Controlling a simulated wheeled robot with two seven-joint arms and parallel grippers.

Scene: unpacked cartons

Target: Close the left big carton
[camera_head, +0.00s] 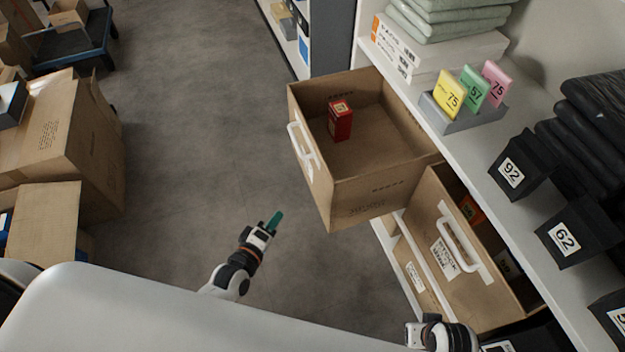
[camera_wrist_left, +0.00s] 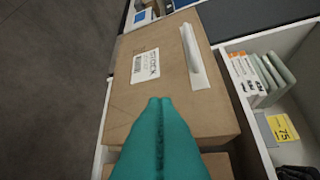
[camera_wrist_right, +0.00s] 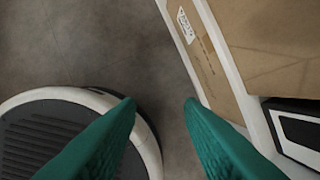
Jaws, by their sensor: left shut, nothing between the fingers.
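The left big carton (camera_head: 375,200) is a brown open-topped drawer box. It sticks far out of the shelf, and a small red box (camera_head: 341,121) stands inside. Its white handle (camera_head: 302,147) is on the front face. My left gripper (camera_head: 275,219) has green fingers pressed together, empty, over the floor to the lower left of the carton, apart from it in the head view. The left wrist view shows a carton front (camera_wrist_left: 125,92) with a label and white handle beyond the shut fingertips. My right gripper (camera_wrist_right: 160,101) is open and empty; its fingers are hidden in the head view.
A second carton (camera_head: 440,235) with a white handle sits beside it in the shelf (camera_head: 405,85). Black bins (camera_head: 522,163) and tags stand on the shelf top. Stacked cartons (camera_head: 75,135) are at the left. The floor (camera_head: 200,110) between is clear.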

